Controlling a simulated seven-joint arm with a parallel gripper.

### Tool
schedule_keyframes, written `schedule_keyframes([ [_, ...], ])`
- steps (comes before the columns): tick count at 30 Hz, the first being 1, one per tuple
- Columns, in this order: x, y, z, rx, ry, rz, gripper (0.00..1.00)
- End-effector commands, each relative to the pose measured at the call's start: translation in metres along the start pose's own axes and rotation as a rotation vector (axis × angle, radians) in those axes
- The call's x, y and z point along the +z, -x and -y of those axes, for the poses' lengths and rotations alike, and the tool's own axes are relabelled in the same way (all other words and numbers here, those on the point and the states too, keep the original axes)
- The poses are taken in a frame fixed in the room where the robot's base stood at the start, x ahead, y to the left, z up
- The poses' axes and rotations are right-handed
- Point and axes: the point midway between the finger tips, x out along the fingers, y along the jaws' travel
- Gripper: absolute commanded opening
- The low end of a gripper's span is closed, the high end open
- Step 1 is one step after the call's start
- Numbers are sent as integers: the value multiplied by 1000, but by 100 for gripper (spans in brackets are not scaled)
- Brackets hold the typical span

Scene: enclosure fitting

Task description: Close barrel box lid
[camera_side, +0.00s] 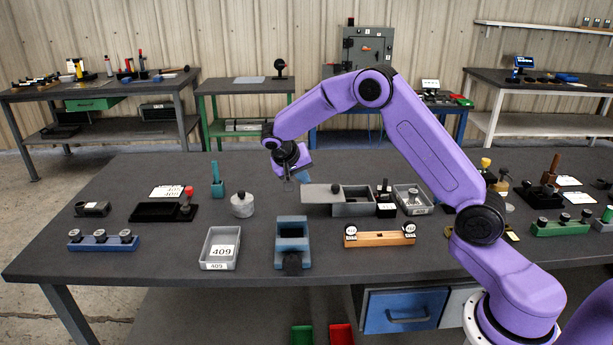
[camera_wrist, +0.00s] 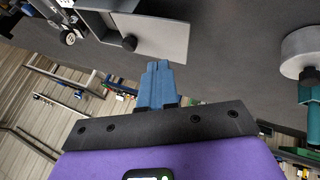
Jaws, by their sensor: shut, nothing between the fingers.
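The grey barrel box (camera_side: 352,209) stands on the dark table right of my gripper. Its flat grey lid (camera_side: 316,196) sticks out to the left of the box, leaving the box's right part uncovered. A small black knob (camera_side: 335,188) stands on the lid. In the wrist view, the lid (camera_wrist: 160,36) and its knob (camera_wrist: 129,43) show beyond my fingertips, with part of the box (camera_wrist: 92,5) at the top edge. My gripper (camera_side: 289,179) is shut and empty, its blue fingers (camera_wrist: 157,85) pointing down near the lid's left end. I cannot tell whether they touch it.
A round grey weight-like part (camera_side: 242,206) and a teal upright part (camera_side: 217,181) stand left of my gripper. A blue holder (camera_side: 292,232) and grey tray (camera_side: 208,248) sit in front. A black block (camera_side: 386,209) and grey bin (camera_side: 424,208) stand close right of the box.

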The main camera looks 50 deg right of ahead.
Motion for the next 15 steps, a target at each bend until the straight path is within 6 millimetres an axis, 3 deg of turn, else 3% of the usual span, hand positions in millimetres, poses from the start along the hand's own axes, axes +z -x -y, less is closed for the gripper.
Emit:
schedule_keyframes([
  [12, 1, -78, -1, 2, 2, 2, 0],
  [15, 0, -82, -17, 1, 1, 1, 0],
])
